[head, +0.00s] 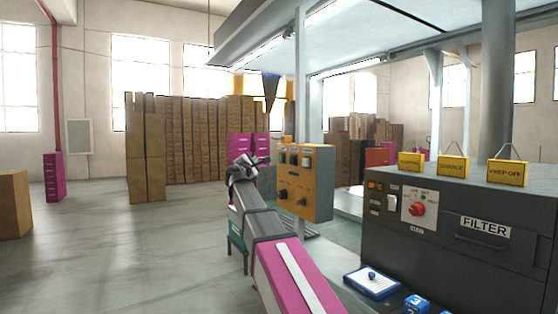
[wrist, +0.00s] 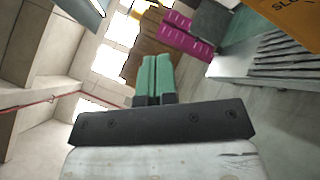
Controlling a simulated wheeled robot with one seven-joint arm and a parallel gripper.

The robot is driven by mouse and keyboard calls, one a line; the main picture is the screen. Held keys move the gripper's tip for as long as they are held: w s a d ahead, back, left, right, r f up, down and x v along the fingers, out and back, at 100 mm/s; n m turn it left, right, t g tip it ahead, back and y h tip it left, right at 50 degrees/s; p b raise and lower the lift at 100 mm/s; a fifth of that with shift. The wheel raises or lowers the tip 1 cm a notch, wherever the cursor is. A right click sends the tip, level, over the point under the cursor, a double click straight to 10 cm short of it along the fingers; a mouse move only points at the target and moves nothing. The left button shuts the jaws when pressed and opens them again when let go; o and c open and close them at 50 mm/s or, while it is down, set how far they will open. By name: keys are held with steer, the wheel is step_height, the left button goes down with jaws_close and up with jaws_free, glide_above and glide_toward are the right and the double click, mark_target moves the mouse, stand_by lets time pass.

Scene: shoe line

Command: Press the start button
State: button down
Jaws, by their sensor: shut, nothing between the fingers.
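An orange control box (head: 318,184) hangs on a post in the middle of the head view. Its face has a row of small buttons (head: 294,160) at the top and dark knobs (head: 283,194) below. The labels are too small to read, so I cannot tell which one is the start button. A corner of orange panel (wrist: 292,18) with partly visible lettering shows at the top right of the wrist view. My gripper (head: 247,166) is left of the control box in the head view, apart from its face. Its green fingers (wrist: 154,76) are together and empty in the wrist view.
A dark machine (head: 460,250) marked FILTER stands at right, with a red knob (head: 417,209) and yellow signs (head: 452,166) on top. A blue-and-white tray (head: 372,282) lies before it. Stacked cardboard boxes (head: 205,140) stand behind. The floor at left is mostly clear.

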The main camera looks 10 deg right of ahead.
mark_target(281, 158)
steer(key=shift+d, duration=0.1)
steer(key=w+d, duration=0.2)
steer(key=d, duration=0.6)
steer(key=shift+w, duration=0.35)
steer(key=shift+d, duration=0.2)
stand_by(1.7)
steer(key=shift+w+d, duration=0.1)
steer(key=shift+d, duration=0.2)
